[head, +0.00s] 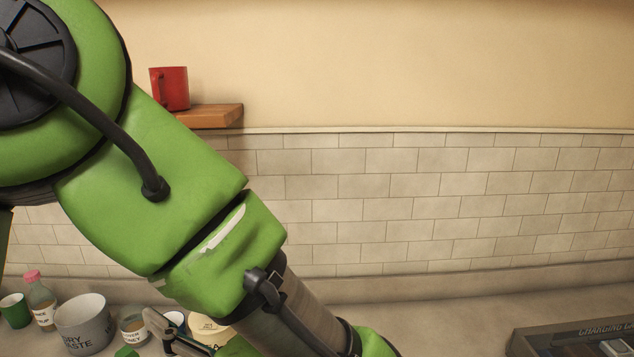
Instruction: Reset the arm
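My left arm, green with a dark cable, comes in from the left and fills much of the head view, running down to the lower right. My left gripper (165,333) shows only in part at the bottom edge, as dark finger parts among small containers on the counter. Whether it is open or holds anything is not clear. My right gripper is not in view.
A red mug (173,89) stands on a wooden shelf (215,115). On the counter (450,304) are a green cup (14,311), a pink-capped bottle (40,303), a bin labelled waste (83,318) and a small jar (133,328). A dark charging tray (572,341) lies right.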

